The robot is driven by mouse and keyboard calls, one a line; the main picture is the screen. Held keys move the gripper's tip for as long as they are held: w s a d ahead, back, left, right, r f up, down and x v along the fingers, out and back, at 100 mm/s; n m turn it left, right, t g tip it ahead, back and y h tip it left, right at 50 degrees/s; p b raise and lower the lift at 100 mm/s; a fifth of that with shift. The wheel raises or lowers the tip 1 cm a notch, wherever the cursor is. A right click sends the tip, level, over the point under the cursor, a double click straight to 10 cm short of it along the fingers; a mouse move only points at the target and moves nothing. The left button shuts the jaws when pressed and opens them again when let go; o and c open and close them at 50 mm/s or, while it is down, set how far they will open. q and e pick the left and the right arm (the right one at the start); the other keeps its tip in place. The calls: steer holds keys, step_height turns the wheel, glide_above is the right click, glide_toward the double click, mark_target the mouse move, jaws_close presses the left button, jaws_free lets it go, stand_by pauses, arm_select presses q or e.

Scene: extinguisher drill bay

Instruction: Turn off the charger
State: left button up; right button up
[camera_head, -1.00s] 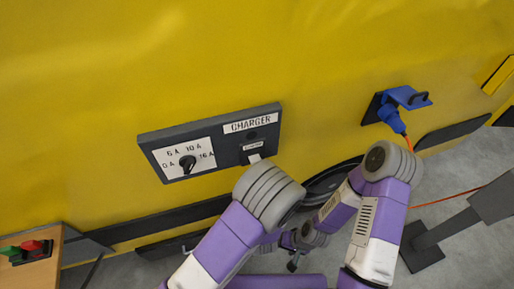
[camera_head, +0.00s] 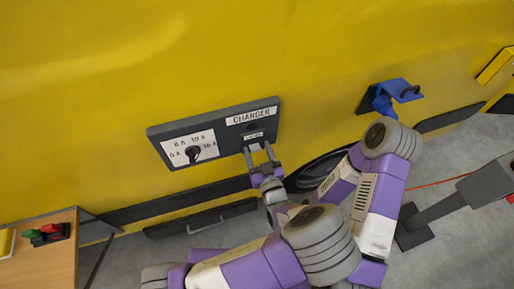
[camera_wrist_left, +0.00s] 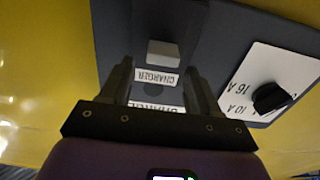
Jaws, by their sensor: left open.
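The dark charger panel (camera_head: 226,117) is on the yellow wall, with a large CHARGER label at its upper right. Below that is a small label (camera_head: 253,135); it also shows in the left wrist view (camera_wrist_left: 157,77). In the wrist view a light grey switch block (camera_wrist_left: 165,53) stands out from a dark housing. I cannot tell its on or off position. My left gripper (camera_head: 259,149) is open and empty at the panel's lower right edge. In the wrist view its fingers (camera_wrist_left: 156,78) flank the small label, with the block just beyond their tips. My right gripper is not visible.
A black rotary knob (camera_head: 193,154) on a white ampere plate is left of the switch. A blue plug and bracket (camera_head: 397,91) are on the wall at right. A wooden table (camera_head: 48,262) with a green and red box (camera_head: 46,234) stands at lower left.

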arm_select(q)
steer(key=shift+w+a, duration=0.2)
steer(key=shift+w, duration=0.4)
steer(key=c, duration=1)
steer(key=shift+c, duration=0.2)
steer(key=o, duration=1)
steer(key=shift+o, duration=0.2)
steer(key=v, duration=0.7)
steer(key=shift+s, duration=0.3)
